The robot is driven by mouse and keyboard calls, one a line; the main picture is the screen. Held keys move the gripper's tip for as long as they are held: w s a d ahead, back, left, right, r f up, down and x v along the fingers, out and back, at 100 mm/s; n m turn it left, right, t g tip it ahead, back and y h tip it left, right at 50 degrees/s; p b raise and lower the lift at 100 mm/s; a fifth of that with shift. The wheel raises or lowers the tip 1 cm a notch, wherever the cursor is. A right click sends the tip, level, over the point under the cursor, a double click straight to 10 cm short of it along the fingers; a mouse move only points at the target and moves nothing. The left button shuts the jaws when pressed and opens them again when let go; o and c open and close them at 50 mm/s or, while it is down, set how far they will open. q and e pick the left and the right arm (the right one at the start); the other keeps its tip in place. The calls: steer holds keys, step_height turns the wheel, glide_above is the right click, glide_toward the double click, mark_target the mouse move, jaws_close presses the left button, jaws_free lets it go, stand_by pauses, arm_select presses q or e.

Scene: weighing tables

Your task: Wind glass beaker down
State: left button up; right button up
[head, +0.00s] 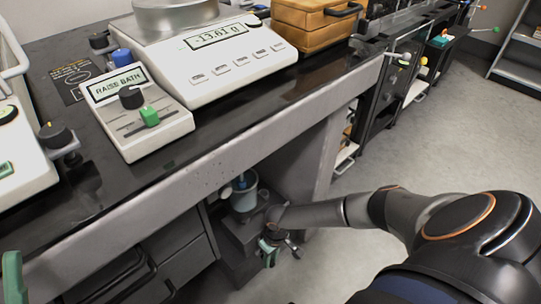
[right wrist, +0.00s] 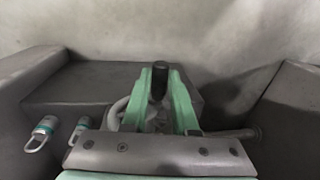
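The glass beaker (head: 243,194) looks grey-blue and sits below the table top on a dark stand (head: 238,232). A thin rod reaches down into it. My right gripper (head: 270,249) is low at the stand's right side. In the right wrist view its green fingers (right wrist: 160,88) stand on both sides of a dark upright handle (right wrist: 159,78) and appear closed on it. The beaker is out of the wrist view. A green part at the lower left edge looks like my left gripper (head: 12,276); it is cut off, so its opening is not clear.
The dark table (head: 190,165) overhangs the stand. On it are a balance (head: 225,70) reading about -13.61 g, a control box (head: 140,118) showing "RAISE BATH", and a wooden box (head: 310,22). A table leg (head: 325,150) stands right of the beaker. The floor at right is clear.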

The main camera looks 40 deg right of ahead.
jaws_close()
steer(key=shift+r+h+p, duration=0.1)
steer(key=shift+h+p, duration=0.2)
steer(key=shift+p, duration=0.3)
steer(key=shift+s+h+p, duration=0.1)
steer(key=shift+h+p, duration=0.7)
steer(key=shift+p, duration=0.45)
steer(key=shift+f+h+p, duration=0.3)
steer(key=shift+h+p, duration=0.1)
steer(key=shift+h, duration=0.3)
steer(key=shift+d+f+h, duration=0.15)
steer(key=shift+h, duration=0.55)
steer(key=shift+d+f+t+h, duration=0.1)
steer(key=shift+d+t+h, duration=0.15)
steer(key=shift+h, duration=0.65)
steer(key=shift+b, duration=0.3)
